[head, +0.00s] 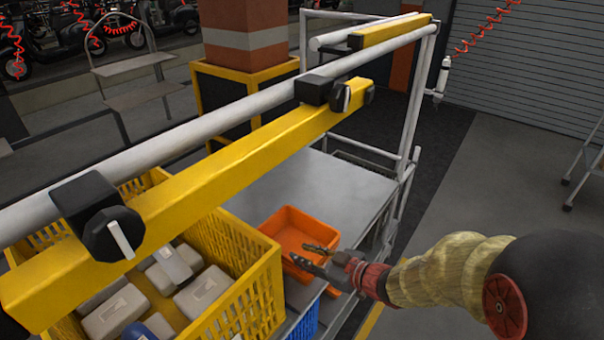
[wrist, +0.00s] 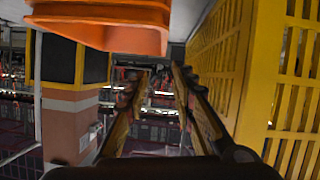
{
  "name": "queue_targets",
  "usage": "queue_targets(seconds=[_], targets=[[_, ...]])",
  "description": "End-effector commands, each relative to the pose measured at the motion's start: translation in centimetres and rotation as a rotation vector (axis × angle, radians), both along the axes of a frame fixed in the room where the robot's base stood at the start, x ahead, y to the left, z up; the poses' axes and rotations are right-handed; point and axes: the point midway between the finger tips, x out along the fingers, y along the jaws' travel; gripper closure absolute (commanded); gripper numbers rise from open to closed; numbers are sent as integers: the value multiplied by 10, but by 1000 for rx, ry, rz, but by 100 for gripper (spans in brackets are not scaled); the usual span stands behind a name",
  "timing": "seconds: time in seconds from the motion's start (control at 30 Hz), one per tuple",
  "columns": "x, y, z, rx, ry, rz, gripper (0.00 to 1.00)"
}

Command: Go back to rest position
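My gripper (head: 318,259) is at the right of the head view, at the near right side of the orange tray (head: 268,228). Its two fingers are spread apart with nothing between them. The wrist view shows the same open fingers (wrist: 160,80), with the tray's orange rim (wrist: 130,38) at the top and the yellow crate (wrist: 250,60) on the right. My arm comes in from the right edge of the head view. The part of the tray behind the fingers is hidden.
The yellow crate (head: 262,290) holds several grey boxes (head: 202,292). A yellow beam (head: 190,205) and a white rail (head: 180,145) cross above the crate and the grey table (head: 335,190). A blue crate (head: 304,322) shows below. Open floor (head: 480,190) lies to the right.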

Motion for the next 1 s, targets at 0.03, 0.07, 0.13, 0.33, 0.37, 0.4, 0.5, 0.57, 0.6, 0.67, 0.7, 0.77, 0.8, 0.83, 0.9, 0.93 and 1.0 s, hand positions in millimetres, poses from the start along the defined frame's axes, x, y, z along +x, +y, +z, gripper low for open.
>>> queue_targets(seconds=[0.03, 0.07, 0.13, 0.33, 0.37, 0.4, 0.5, 0.57, 0.6, 0.67, 0.7, 0.77, 0.8, 0.83, 0.9, 0.93, 1.0], targets=[[1, 0, 1, -2, -1, -3, 74], [1, -2, 2, -5, -2, -7, 74], [6, -9, 7, -26, -10, -37, 74], [31, -71, 53, -167, -26, -291, 74], [31, -85, 62, -190, -21, -343, 74], [30, -102, 74, -216, -11, -410, 74], [15, -142, 100, -264, 38, -570, 74], [-1, -162, 113, -281, 81, -655, 74], [-13, -174, 121, -287, 113, -708, 74], [-36, -188, 130, -289, 170, -779, 74], [-53, -196, 135, -287, 212, -820, 74], [-81, -202, 140, -277, 281, -870, 74], [-101, -205, 142, -269, 331, -897, 74], [-116, -205, 144, -260, 367, -913, 74], [-150, -201, 145, -238, 455, -934, 74], [-164, -198, 145, -230, 490, -937, 74], [-193, -190, 145, -209, 563, -936, 74]])
